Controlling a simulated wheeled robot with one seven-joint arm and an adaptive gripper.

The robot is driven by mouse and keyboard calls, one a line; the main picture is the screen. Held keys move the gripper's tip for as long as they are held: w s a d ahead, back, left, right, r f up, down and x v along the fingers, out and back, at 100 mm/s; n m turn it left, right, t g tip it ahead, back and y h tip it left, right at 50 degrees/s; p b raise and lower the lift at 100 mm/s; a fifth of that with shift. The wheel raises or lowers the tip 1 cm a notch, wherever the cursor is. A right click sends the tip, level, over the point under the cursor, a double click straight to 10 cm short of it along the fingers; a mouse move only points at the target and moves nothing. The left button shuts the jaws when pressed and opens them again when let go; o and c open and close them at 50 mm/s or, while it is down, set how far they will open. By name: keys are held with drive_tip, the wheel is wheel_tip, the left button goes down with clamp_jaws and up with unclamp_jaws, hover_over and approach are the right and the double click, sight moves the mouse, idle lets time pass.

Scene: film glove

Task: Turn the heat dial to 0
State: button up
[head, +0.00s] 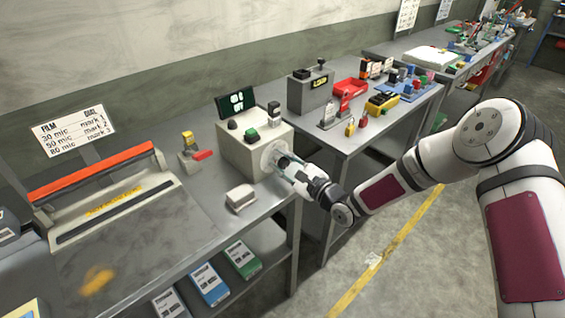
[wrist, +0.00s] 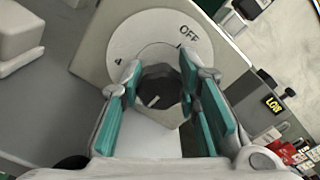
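No 0 is readable, and the fingers hide part of the plate. My gripper (wrist: 160,70) has its green-padded fingers on either side of the knob; whether both pads touch it is unclear.
A green display (head: 235,102), a green button (head: 251,135) and other controls sit on the box. A white block (head: 240,197) lies in front. A sealer with a red bar (head: 92,172) stands left. A grey LOW box (head: 310,92) stands on the bench behind.

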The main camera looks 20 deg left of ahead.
drive_tip(key=shift+c, duration=0.8)
